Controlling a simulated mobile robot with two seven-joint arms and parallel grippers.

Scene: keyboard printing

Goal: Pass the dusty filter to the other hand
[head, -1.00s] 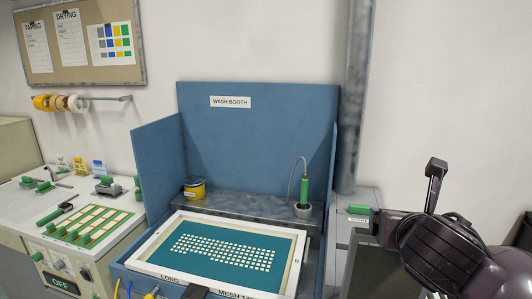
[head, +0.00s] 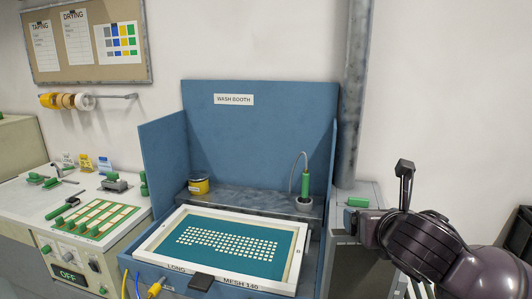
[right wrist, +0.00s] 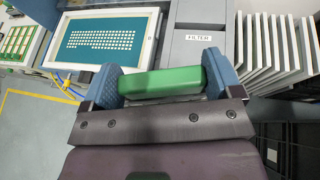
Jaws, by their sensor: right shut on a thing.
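My right gripper (right wrist: 162,86) is shut on a green bar-shaped handle (right wrist: 160,82), held between its two blue finger pads in the right wrist view. The green handle also shows in the head view (head: 358,202), at the tip of my right gripper (head: 362,210). I take this handle to be the dusty filter's. The filter's body is hidden or cannot be told from the grey cabinet behind. The gripper is over the right side of the wash booth, near the cabinet. My left gripper is not in view.
The blue wash booth (head: 260,125) holds a white-framed screen (head: 160,226). A grey cabinet marked FILTER (right wrist: 199,38) stands to its right, with several upright frames (right wrist: 270,55) beyond. A counter with green-handled items (head: 98,214) is at the left.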

